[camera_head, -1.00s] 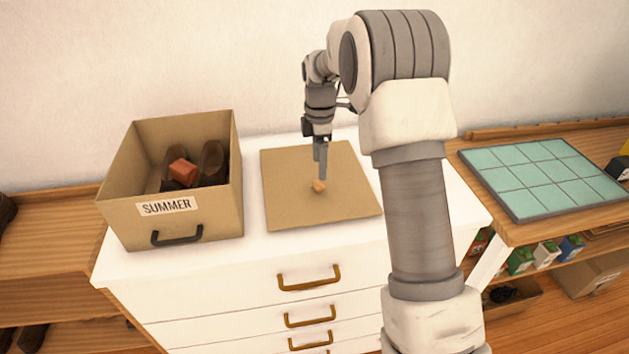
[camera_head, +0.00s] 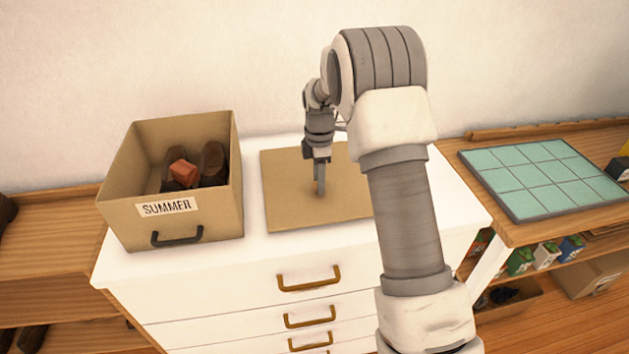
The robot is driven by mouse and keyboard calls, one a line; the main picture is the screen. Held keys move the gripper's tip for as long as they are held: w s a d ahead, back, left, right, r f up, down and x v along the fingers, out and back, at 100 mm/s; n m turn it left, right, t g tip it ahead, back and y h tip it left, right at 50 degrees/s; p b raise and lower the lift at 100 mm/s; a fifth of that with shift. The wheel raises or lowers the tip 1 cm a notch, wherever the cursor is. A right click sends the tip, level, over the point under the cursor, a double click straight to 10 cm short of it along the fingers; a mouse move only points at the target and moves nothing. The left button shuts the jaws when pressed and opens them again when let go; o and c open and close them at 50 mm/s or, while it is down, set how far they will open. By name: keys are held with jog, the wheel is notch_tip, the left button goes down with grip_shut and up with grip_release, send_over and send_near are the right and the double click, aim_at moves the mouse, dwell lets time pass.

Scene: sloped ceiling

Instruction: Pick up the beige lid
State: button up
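The beige lid (camera_head: 285,205) is a flat, square, tan panel lying on top of the white dresser, right of the box labelled SUMMER. My gripper (camera_head: 320,190) points straight down over the middle of the lid, its fingertips at or very near the lid's surface. The fingers show edge-on as one narrow grey shape, so whether they are open or shut is unclear. The small orange-brown piece at the lid's middle is hidden at the fingers. My arm covers the lid's right part.
The open SUMMER box (camera_head: 222,215) holds dark shoes (camera_head: 212,160) and a red-orange block (camera_head: 183,172), close to the lid's left. A green tiled board (camera_head: 535,180) lies on the wooden shelf at right. The wall stands close behind the dresser (camera_head: 250,262).

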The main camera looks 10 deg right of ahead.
grip_shut()
jog(key=shift+r, duration=0.1)
